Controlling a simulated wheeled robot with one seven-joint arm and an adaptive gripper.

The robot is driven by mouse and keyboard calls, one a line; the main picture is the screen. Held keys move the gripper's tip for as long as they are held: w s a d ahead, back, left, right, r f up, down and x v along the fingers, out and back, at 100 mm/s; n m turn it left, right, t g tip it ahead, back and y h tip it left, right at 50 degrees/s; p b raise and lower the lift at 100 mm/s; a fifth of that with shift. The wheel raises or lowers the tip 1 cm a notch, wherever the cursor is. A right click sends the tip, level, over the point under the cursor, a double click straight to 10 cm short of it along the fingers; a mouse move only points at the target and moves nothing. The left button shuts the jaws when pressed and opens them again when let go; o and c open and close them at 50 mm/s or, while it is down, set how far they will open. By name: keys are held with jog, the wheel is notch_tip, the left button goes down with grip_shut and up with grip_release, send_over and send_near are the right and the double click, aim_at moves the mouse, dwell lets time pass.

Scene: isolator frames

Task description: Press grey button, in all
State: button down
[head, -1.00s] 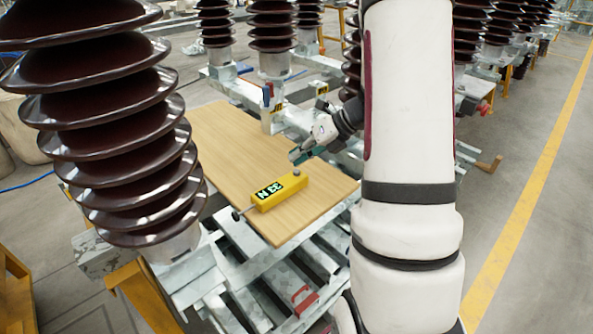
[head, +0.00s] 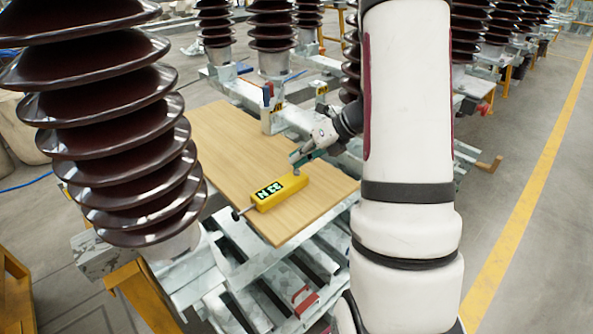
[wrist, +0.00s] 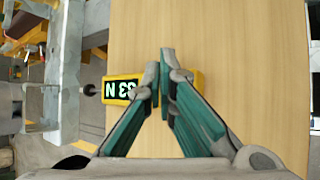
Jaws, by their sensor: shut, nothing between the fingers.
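A yellow box (head: 278,193) with a black label reading "33 N" lies on the wooden board. Its grey button (head: 297,171) is on top, near the box's right end. My gripper (head: 295,160) is shut and empty, with its green-sided fingers just above the button. I cannot tell from the head view whether they touch. In the wrist view the box (wrist: 120,90) lies left of and behind the fingertips. The grey button (wrist: 181,75) shows beside my fingertips (wrist: 160,72), partly hidden by a finger.
The wooden board (head: 225,135) is otherwise clear and rests on a metal frame. A large brown ribbed insulator (head: 115,130) stands close at the left. More insulators (head: 270,25) stand behind. A red-handled item (head: 304,298) sits below the board.

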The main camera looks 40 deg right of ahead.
jog(key=shift+f, duration=0.45)
dwell(0.4)
dwell(0.3)
jog(key=shift+r+p, duration=0.75)
jog(key=shift+r, duration=0.25)
notch_tip(320, 180, up, 5)
jog(key=p, duration=0.4)
jog(key=shift+p, duration=0.35)
